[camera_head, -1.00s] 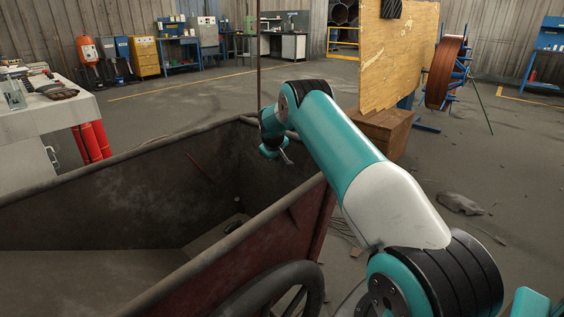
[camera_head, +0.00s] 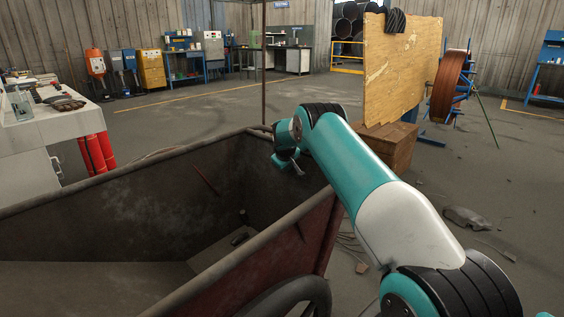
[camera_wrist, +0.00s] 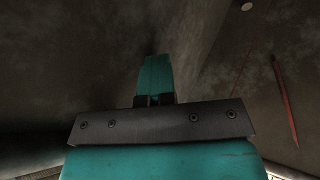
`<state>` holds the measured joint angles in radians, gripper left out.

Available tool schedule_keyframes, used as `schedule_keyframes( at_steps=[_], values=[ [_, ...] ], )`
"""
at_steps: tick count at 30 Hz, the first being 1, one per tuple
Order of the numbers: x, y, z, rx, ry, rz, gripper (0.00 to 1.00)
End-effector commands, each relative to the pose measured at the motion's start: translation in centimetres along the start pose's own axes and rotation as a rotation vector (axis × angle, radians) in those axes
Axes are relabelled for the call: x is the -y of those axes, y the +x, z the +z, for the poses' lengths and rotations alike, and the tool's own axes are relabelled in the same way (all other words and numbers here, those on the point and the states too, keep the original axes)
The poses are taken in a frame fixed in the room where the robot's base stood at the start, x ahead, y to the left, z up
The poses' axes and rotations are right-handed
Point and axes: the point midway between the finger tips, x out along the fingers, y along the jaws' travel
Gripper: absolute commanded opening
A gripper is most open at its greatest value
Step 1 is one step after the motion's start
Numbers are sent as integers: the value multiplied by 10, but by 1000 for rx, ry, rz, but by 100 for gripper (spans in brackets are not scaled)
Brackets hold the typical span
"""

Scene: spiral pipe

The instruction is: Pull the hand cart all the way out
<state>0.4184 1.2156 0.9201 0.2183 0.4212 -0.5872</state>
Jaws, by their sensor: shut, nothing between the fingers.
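The hand cart (camera_head: 300,248) is a large, worn, dark-red metal tub with a wheel at its lower right. Its inner wall (camera_head: 150,200) and far end show in the head view. My gripper (camera_head: 298,168) points down over the far end of the tub, just inside the rim by the far right corner. In the wrist view my gripper's fingers (camera_wrist: 155,78) are together, with nothing between them and the dark cart wall (camera_wrist: 90,50) behind. I cannot tell whether they touch the cart. No separate handle is clearly visible.
A white workbench (camera_head: 25,150) with red cylinders (camera_head: 97,153) stands left of the cart. A plywood board (camera_head: 400,70) and wooden crate (camera_head: 390,146) stand beyond my arm. A thin upright pole (camera_head: 263,70) rises behind the cart. Open floor lies behind.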

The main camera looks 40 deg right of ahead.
Motion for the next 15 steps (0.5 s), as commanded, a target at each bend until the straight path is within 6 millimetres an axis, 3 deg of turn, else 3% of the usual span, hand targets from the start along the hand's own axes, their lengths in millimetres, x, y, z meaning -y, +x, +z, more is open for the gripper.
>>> schedule_keyframes(
  at_steps=[2,6,15],
  values=[
    [3,-10,-2,3,2,5,0],
    [30,-29,-5,5,-4,-5,0],
    [30,-95,-4,4,-4,-7,0]
  ],
)
